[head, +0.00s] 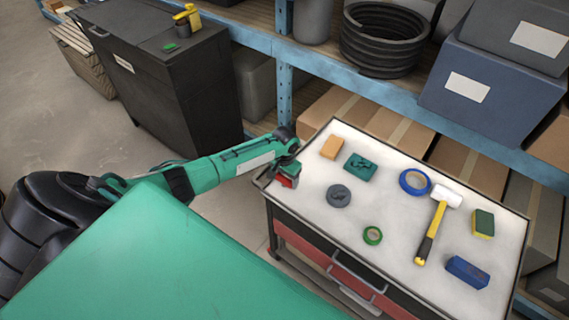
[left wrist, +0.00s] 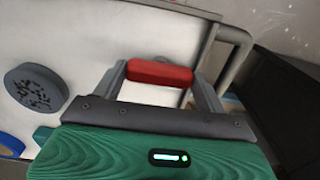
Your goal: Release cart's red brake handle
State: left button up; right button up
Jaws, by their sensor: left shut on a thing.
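The cart (head: 390,215) has a white top and red and black drawer fronts, and stands right of centre in the head view. My left gripper (head: 288,176) is at the cart's near left corner. Its grey fingers are shut on the red brake handle (head: 287,182). In the left wrist view the red handle (left wrist: 160,72) is a short bar spanning between the two fingertips, at the edge of the white top. The handle's mount is hidden. My right gripper is not in view.
A blue shelf (head: 380,88) with boxes stands behind. A black cabinet (head: 165,80) stands left, with open floor before it.

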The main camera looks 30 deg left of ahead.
aim_at(285, 178)
pick_arm(q)
jog(key=shift+w+r, duration=0.1)
jog(key=o, duration=1)
notch_tip(285, 178, up, 14)
jog(key=shift+f+b, duration=0.15)
jog(key=shift+b, duration=0.85)
